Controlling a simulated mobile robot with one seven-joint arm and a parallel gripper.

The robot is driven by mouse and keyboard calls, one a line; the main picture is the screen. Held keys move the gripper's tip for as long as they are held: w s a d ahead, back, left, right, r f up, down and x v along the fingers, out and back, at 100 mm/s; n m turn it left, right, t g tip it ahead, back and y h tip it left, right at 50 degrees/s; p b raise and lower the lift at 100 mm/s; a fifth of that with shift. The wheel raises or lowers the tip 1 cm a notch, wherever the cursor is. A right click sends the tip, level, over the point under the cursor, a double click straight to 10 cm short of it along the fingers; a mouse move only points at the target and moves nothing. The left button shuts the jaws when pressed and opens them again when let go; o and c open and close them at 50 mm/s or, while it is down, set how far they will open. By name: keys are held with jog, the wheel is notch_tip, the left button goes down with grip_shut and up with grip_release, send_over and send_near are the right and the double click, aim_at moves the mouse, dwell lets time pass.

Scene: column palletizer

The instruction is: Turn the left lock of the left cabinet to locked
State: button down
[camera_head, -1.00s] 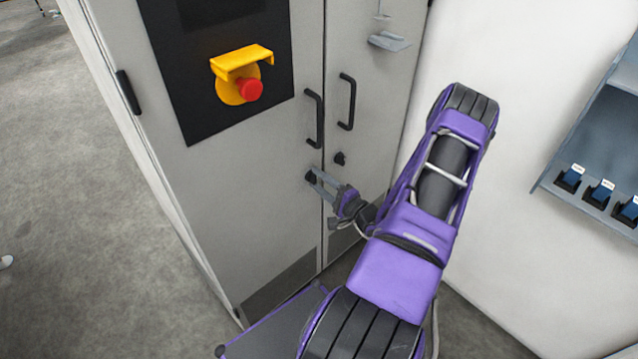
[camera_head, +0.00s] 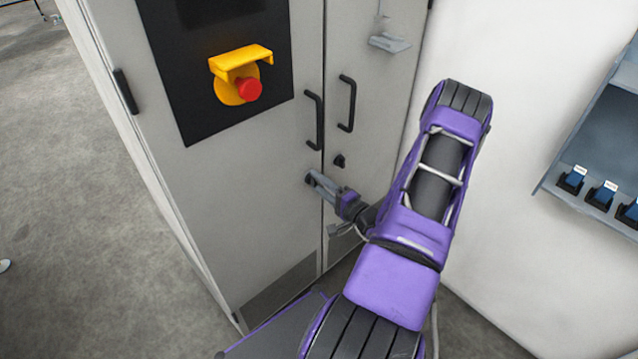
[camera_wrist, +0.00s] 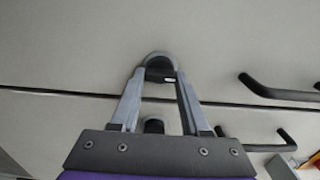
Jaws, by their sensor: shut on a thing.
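The left cabinet (camera_head: 235,200) is light grey with two doors. My gripper (camera_head: 313,179) reaches the left door below its handle, and its fingers are shut on the small dark left lock (camera_head: 308,180). In the wrist view, the fingertips (camera_wrist: 160,72) close around the lock (camera_wrist: 160,76), whose dark body and a small white mark show between them. The fingers partly hide the lock, and I cannot tell its exact angle. The right lock (camera_head: 339,160) is a black knob on the right door; it also shows between the finger bases in the wrist view (camera_wrist: 154,126).
Two black door handles (camera_head: 314,120) (camera_head: 347,104) stand out above the locks. A red emergency button (camera_head: 250,91) under a yellow guard is on the left door's black panel. A grey shelf with blue items (camera_head: 602,194) hangs at the right.

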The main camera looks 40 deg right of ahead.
jog(key=shift+c, duration=1.9)
grip_release()
jog(key=shift+s, duration=0.1)
jog(key=s+d, duration=0.1)
jog(key=s, duration=1.6)
jog(key=shift+d, duration=0.15)
jog(key=shift+s, duration=0.1)
